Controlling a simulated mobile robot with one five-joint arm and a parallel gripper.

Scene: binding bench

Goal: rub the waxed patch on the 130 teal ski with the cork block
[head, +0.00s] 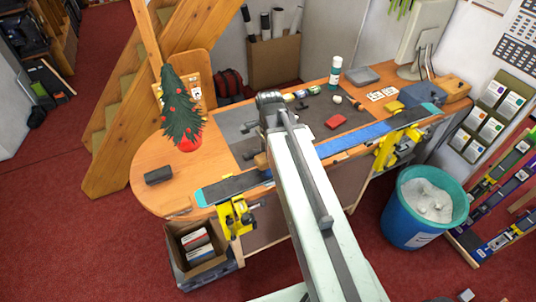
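A long ski (235,186) lies base up along the front of the bench, held in yellow vises. Its ends are teal, its left part is dark, and a bright blue stretch (352,140) runs right of my arm. I cannot tell which part is the waxed patch. A small tan-brown piece (262,160), perhaps the cork block, shows at the left edge of my arm, just above or behind the ski. My arm crosses the middle of the ski and hides part of it. My gripper is mostly hidden behind the arm, so its fingers and hold cannot be made out.
The yellow vises (237,216) stand at the bench front. A blue bin (412,232) stands front right.

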